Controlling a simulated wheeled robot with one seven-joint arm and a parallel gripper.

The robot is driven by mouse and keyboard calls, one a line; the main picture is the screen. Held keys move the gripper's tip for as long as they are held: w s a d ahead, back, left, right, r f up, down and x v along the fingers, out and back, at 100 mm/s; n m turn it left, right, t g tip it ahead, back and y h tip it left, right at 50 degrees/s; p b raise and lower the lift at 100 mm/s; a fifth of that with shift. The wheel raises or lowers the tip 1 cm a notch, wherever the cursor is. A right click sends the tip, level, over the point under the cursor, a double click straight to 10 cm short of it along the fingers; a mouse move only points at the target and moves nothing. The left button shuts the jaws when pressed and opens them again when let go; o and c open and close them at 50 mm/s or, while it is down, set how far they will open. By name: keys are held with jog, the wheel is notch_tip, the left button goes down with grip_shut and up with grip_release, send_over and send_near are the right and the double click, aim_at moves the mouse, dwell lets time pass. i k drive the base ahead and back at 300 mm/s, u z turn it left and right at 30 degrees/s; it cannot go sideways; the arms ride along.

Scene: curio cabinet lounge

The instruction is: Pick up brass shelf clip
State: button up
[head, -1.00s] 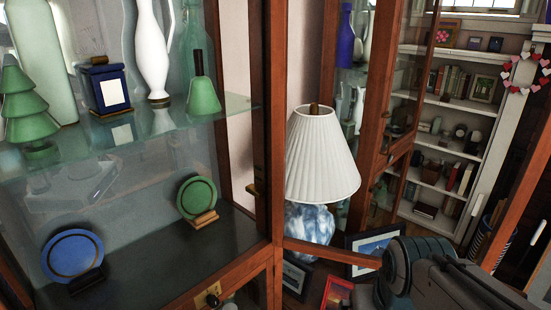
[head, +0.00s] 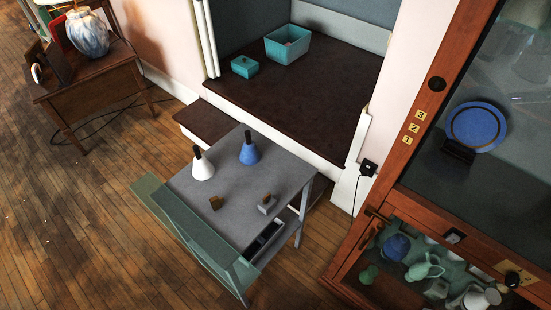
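No brass shelf clip can be made out for certain in the head view. Two small brown or brass-coloured pieces lie on a grey table: one small piece (head: 216,203) near the table's front, and another (head: 266,203) to its right that seems to sit on a pale base. They are too small to tell which, if either, is the clip. The grey table (head: 185,185) also bears a white bell-shaped piece (head: 203,169) and a blue bell-shaped piece (head: 249,153), both with dark handles. My gripper is not in view.
A greenish glass panel (head: 190,235) juts along the table's front left edge. A wooden cabinet (head: 402,165) with a blue plate (head: 477,127) stands at right. Behind the table is a raised dark platform (head: 310,100) with teal boxes. Wooden floor (head: 90,220) is open at left.

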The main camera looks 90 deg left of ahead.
aim_at(216, 202)
jog(key=u, duration=2.95)
jog(key=k, duration=0.35)
jog(key=u, duration=0.65)
jog(key=i, duration=0.5)
jog(key=u, duration=2.1)
jog(key=i, duration=1.45)
jog(key=z, duration=0.45)
